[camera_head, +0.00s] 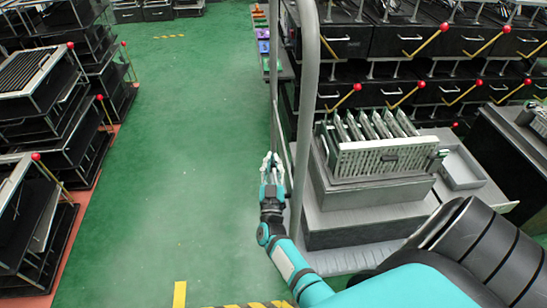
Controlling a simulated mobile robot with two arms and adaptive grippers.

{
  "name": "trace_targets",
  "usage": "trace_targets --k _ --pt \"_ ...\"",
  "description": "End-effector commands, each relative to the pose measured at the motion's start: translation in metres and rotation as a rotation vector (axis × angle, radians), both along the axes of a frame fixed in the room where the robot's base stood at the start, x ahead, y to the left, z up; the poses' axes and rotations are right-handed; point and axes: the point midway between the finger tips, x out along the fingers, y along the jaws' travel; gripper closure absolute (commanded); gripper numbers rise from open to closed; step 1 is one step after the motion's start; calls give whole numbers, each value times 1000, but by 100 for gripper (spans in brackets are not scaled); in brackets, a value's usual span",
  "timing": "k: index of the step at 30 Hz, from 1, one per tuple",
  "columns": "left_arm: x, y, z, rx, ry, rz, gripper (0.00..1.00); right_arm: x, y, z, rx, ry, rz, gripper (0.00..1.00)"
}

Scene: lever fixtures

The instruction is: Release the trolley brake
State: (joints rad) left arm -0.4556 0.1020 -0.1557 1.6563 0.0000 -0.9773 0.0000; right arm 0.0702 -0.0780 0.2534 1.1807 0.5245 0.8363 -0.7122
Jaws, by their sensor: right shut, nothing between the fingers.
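The trolley (360,220) is grey, with a tall curved push handle (308,85) at its left end, and stands right of centre. My right gripper (272,160) is shut and empty, just left of the handle's lower part and close to it. I cannot tell whether the fingers touch the handle. I cannot make out a brake part on the trolley for certain. My left gripper is out of view.
The trolley carries a rack of upright panels (385,158) on a grey box. Black shelves (350,38) with red-knobbed yellow levers (430,42) stand behind it; more black racks (25,75) line the left. The green floor (170,170) between is clear.

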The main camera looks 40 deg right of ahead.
Motion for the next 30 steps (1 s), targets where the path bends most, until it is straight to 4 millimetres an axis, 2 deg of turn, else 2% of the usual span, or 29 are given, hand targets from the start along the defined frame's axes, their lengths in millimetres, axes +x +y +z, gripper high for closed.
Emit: trace_targets --k 9,23,26,30 --pt "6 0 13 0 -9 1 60 4 -3 -5 -1 1 0 100" --pt "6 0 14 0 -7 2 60 4 -3 -5 -1 1 0 100" --pt "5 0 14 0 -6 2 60 0 1 -8 0 2 0 100" --pt "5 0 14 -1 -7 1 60 -16 14 -16 2 2 0 100"
